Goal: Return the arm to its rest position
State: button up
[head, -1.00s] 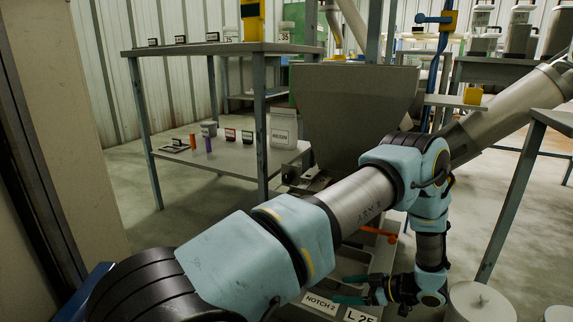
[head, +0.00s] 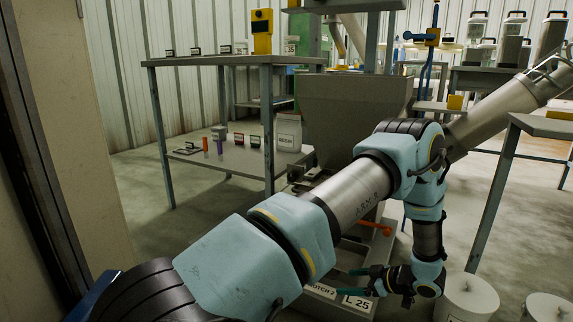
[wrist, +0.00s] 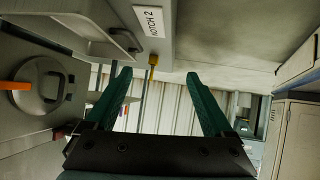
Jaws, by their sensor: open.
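My arm reaches across the head view, with its teal and grey links bending down at an elbow on the right. My gripper (head: 354,281) hangs at the lower middle, its two green fingers pointing left. The fingers are apart and nothing is between them. In the wrist view my gripper (wrist: 157,78) also shows open and empty, with a corrugated wall behind the fingers. In the head view the gripper is close to the NOTCH 2 label (head: 320,290) and L 25 label (head: 357,302), and I cannot tell whether it touches anything there.
A grey hopper (head: 345,115) stands behind the arm. White drums (head: 466,299) stand at lower right, near the gripper. An orange handle (head: 374,227) is above the gripper.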

jog(key=w+r+m+t+h+p, duration=0.1)
jog(key=w+r+m+h+p, duration=0.1)
jog(key=w+r+h, duration=0.55)
jog(key=w+a+r+m+h+p, duration=0.1)
jog(key=w+a+r+m, duration=0.1)
jog(key=r, duration=0.5)
jog(key=w+a+r+m+h+p, duration=0.1)
jog(key=w+a+r+m, duration=0.1)
jog(key=r, duration=0.5)
jog(key=s+a+r+m+g+p, duration=0.25)
jog(key=s+a+r, duration=0.35)
jog(key=s+a, duration=0.55)
jog(key=s+a+r+m+g+p, duration=0.1)
jog(key=s+a+r+m+g, duration=0.4)
jog(key=s+a, duration=0.6)
notch_tip(320, 180, up, 39)
jog(key=s+d+n+p, duration=0.1)
jog(key=p, duration=3.6)
jog(key=shift+s+f+t+p, duration=0.2)
jog(key=shift+s+t+p, duration=0.1)
jog(key=shift+t+p, duration=0.1)
jog(key=shift+f+y, duration=0.1)
jog(key=shift+y, duration=0.15)
